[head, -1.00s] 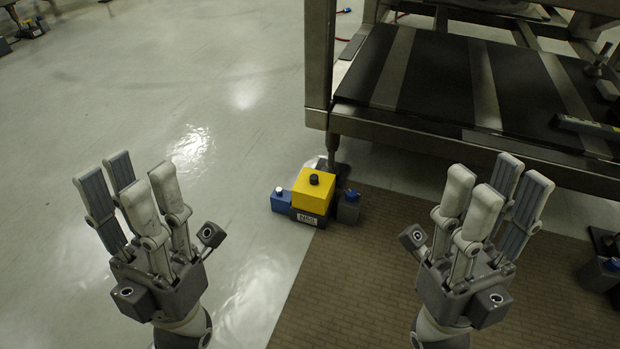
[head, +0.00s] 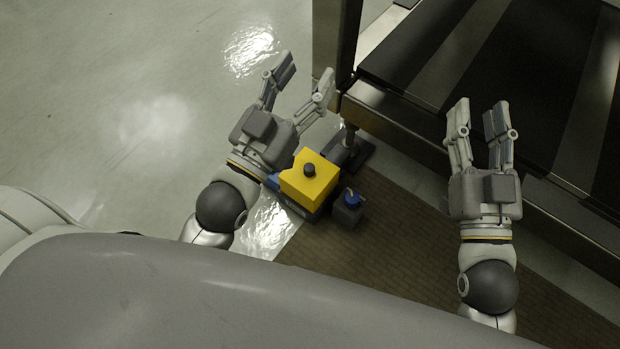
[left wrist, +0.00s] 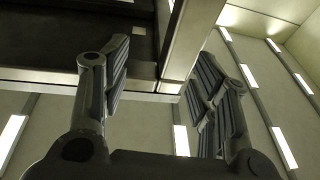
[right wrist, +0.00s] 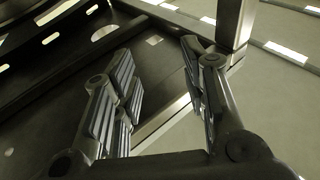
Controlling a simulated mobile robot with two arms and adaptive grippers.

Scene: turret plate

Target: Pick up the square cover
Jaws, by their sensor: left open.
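I cannot pick out a square cover for certain in any view. My left gripper (head: 304,78) is open and empty in the head view, its fingers spread beside the dark table leg. The left wrist view also shows its fingers apart (left wrist: 155,85), with nothing between them. My right gripper (head: 478,115) is open in front of the low dark platform. The right wrist view shows its fingers apart (right wrist: 162,85) and empty.
A yellow block (head: 310,183) with a black knob stands on the floor below my left gripper, with a blue-capped grey block (head: 348,207) to its right. The metal frame with a dark shelf (head: 440,60) fills the upper right. Pale floor (head: 110,110) at left is clear.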

